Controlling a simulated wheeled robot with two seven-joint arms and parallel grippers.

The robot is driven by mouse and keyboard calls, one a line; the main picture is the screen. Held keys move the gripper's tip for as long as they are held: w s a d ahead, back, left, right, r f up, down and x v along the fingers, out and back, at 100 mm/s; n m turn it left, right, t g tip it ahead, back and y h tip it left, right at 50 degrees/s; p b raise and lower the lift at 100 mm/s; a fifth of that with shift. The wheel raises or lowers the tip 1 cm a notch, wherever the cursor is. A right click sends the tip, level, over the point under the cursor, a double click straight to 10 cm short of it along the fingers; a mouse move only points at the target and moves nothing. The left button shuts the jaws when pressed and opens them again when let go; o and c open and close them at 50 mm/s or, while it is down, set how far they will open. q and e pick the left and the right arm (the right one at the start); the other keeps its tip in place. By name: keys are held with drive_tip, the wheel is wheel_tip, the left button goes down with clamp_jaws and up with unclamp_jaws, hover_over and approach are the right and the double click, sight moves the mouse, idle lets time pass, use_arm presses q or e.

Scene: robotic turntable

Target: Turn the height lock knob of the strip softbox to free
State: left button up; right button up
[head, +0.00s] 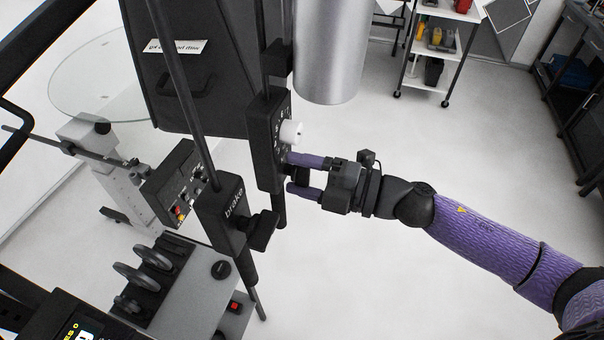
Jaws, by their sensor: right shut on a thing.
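A black upright block (262,145) with small markings sits on a dark pole at the centre of the head view. A white round knob (291,132) sticks out of its right side. My right gripper (293,173) reaches in from the right, just below the white knob. Its two purple fingers are shut on a small black knob (300,174) at the block's lower right side; the fingers hide part of it. The knob's pointer and the block's lettering are too small to read. I cannot tell for sure which part is the strip softbox. My left gripper is not in view.
A second block marked "brake" (226,210) with a black knob (262,230) stands lower left of my gripper. A silver cylinder (328,50) hangs above. A black labelled case (185,80) is behind the poles.

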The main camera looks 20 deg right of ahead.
drive_tip(key=shift+f+n, duration=0.1)
drive_tip(key=shift+n, duration=0.8)
drive_tip(key=o, duration=1.2)
drive_tip(key=b+v, duration=0.1)
drive_tip(key=v, duration=0.1)
drive_tip(key=b+v, duration=0.1)
drive_tip(key=v, duration=0.1)
drive_tip(key=shift+s+d+f+b, duration=0.25)
drive_tip(key=shift+d+b, duration=0.05)
drive_tip(key=shift+d, duration=0.05)
approach(308, 180)
drive_tip(key=shift+w+a+r, duration=0.2)
drive_tip(key=shift+w+a, duration=0.1)
drive_tip(key=shift+a, duration=0.1)
